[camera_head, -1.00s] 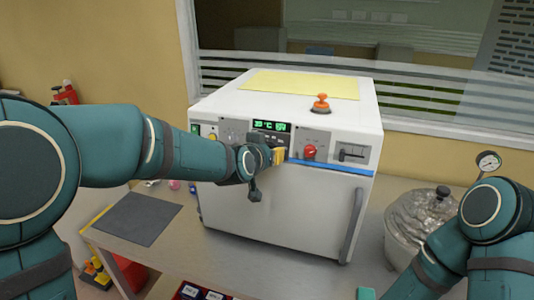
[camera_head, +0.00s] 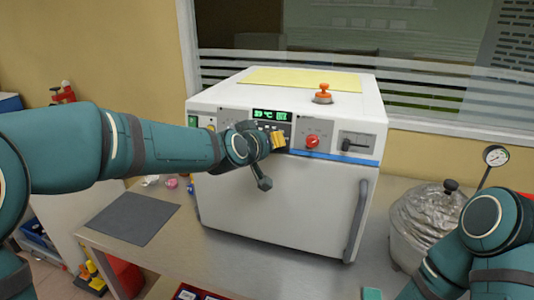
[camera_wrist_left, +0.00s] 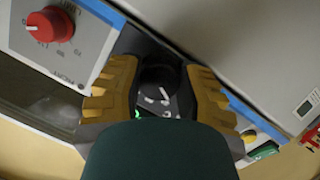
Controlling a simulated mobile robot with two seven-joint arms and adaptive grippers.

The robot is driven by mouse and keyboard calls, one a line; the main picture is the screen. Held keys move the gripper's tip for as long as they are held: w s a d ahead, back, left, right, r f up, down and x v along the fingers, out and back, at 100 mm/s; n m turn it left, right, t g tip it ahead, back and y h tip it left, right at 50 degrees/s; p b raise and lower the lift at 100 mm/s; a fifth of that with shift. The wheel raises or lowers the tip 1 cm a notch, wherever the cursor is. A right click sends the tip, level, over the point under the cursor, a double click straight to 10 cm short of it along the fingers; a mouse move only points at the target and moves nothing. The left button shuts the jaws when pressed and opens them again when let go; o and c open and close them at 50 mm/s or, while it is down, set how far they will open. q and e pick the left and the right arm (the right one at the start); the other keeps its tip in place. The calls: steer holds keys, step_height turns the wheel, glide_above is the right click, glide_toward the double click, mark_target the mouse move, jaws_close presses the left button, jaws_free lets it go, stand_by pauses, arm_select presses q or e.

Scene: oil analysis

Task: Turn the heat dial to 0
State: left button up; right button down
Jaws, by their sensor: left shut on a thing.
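My left gripper (camera_head: 277,139) reaches the front panel of the white oven-like machine (camera_head: 270,200), just left of the red dial (camera_head: 312,142). In the left wrist view its two yellow fingers (camera_wrist_left: 160,95) stand on either side of a dark round dial (camera_wrist_left: 158,76) with white marks by it, and are shut on it. The red dial, with a white pointer line, also shows at upper left in the left wrist view (camera_wrist_left: 50,25). The gripped dial is hidden behind the fingers in the head view. My right gripper is out of view; only its arm shows.
A green display (camera_head: 271,115) is above my left gripper. A black-handled lever (camera_head: 358,145) is right of the red dial. A foil-wrapped pot (camera_head: 425,215) is at right; a grey mat (camera_head: 135,217) lies at left.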

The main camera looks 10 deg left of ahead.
arm_select(q)
steer(key=shift+f+n+b, duration=0.25)
steer(key=shift+n+b, duration=0.25)
steer(key=shift+d+n+b, duration=0.1)
steer(key=shift+n+b, duration=0.2)
steer(key=o, duration=1.2)
steer(key=shift+r, duration=0.2)
